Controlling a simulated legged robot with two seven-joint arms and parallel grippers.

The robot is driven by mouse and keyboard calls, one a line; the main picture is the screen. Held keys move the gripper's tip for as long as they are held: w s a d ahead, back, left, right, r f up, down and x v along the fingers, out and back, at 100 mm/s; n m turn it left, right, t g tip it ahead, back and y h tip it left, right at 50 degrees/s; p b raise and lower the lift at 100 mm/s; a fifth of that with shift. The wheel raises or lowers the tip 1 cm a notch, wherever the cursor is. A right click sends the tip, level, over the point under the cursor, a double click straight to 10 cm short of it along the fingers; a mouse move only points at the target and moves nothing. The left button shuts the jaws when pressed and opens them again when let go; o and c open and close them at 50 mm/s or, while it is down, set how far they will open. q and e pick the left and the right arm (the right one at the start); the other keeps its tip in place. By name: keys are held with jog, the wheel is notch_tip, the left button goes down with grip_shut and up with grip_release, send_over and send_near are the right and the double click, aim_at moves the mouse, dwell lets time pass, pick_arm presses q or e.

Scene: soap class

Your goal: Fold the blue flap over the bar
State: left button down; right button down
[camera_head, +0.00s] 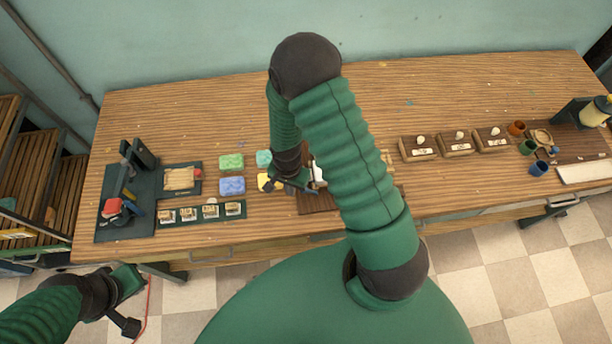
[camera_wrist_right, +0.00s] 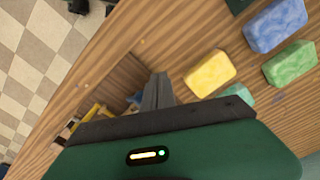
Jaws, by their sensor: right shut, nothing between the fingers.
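My right gripper (camera_head: 300,188) is low over the brown mat (camera_head: 318,203) at the table's middle. In the right wrist view its fingers (camera_wrist_right: 158,90) are together with nothing between them. A small blue patch (camera_wrist_right: 135,98), perhaps the blue flap, shows just left of the fingers, partly hidden by them. Yellow pieces (camera_wrist_right: 97,111) lie further left on the mat. A white piece (camera_head: 319,174) shows beside the gripper in the head view; I cannot make out the bar there, as my arm covers much of the mat. My left gripper (camera_head: 128,303) is off the table's front edge; its jaws are unclear.
Yellow (camera_wrist_right: 210,73), blue (camera_wrist_right: 276,24), green (camera_wrist_right: 290,62) and teal (camera_head: 264,158) soap blocks lie beside the mat. A dark tray (camera_head: 200,222) and a press stand (camera_head: 124,205) are left. Several wooden boxes (camera_head: 418,148) and small cups (camera_head: 538,168) are right.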

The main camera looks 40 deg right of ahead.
jog(key=shift+f, duration=0.5)
jog(key=shift+s+d+r, duration=0.1)
jog(key=shift+s+d, duration=0.2)
jog(key=shift+d, duration=0.2)
